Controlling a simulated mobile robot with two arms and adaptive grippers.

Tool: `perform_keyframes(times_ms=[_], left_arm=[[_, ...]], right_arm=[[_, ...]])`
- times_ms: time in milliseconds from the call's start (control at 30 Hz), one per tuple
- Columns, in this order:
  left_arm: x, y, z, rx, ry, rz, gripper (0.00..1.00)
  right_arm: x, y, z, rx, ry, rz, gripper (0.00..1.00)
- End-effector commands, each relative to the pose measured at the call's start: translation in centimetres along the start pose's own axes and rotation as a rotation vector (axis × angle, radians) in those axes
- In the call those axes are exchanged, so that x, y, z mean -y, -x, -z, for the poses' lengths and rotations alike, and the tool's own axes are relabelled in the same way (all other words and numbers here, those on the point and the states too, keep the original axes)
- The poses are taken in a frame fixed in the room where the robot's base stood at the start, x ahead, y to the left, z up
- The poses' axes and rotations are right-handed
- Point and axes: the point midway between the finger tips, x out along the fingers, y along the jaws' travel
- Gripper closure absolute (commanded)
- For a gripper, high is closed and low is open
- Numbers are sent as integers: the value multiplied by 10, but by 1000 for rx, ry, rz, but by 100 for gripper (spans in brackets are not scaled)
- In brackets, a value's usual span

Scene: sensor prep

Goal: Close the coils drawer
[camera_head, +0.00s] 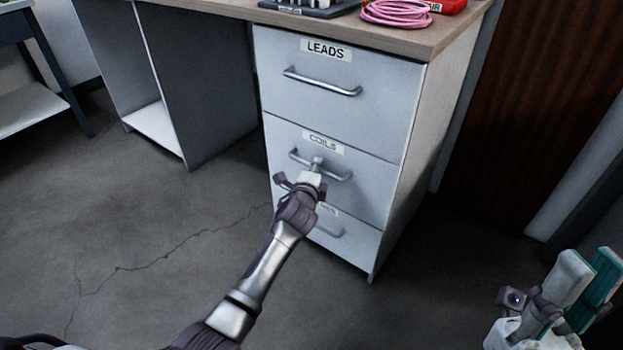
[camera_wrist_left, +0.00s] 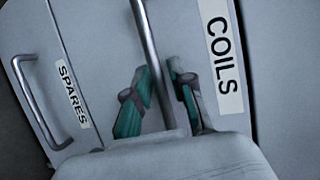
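The coils drawer (camera_head: 375,193) is the middle drawer of a white cabinet, with a "COILS" label. Its face looks flush with the drawers above and below. My left gripper (camera_head: 313,172) is at its bar handle (camera_head: 338,176), partly hiding it. In the left wrist view, the handle (camera_wrist_left: 147,40) runs between the two teal-padded fingers of this gripper (camera_wrist_left: 160,92). The fingers stand apart on either side of the bar, with a gap showing. The "COILS" label (camera_wrist_left: 220,58) is to the right. My right gripper (camera_head: 588,280) is at the lower right of the head view, empty, its fingers apart.
The leads drawer (camera_head: 385,110) is above and looks shut. The spares drawer (camera_wrist_left: 75,45) is below, partly hidden by my left arm in the head view. Pink cable (camera_head: 397,13) lies on the desktop (camera_head: 440,32). The floor (camera_head: 150,260) at left is clear.

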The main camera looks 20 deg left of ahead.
Motion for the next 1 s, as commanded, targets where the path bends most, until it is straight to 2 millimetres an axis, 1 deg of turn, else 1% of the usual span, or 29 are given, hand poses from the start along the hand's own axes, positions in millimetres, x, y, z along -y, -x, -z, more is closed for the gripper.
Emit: perform_keyframes(times_ms=[167, 400, 500, 600, 700, 1000], left_arm=[[-1, 32, 0, -1, -1, 0, 77], [0, 81, 0, -1, -1, 0, 77], [0, 96, 0, -1, 0, 1, 77], [0, 106, 0, -1, 0, 1, 77], [1, 110, 0, -1, 1, 2, 77], [1, 111, 0, -1, 1, 1, 77]], right_arm=[[0, 0, 0, 1, -1, 0, 77], [0, 0, -1, 2, -1, 1, 77], [0, 0, -1, 2, -1, 1, 77], [0, 0, -1, 2, -1, 1, 77], [0, 0, -1, 2, -1, 1, 77], [0, 0, -1, 2, -1, 1, 77]])
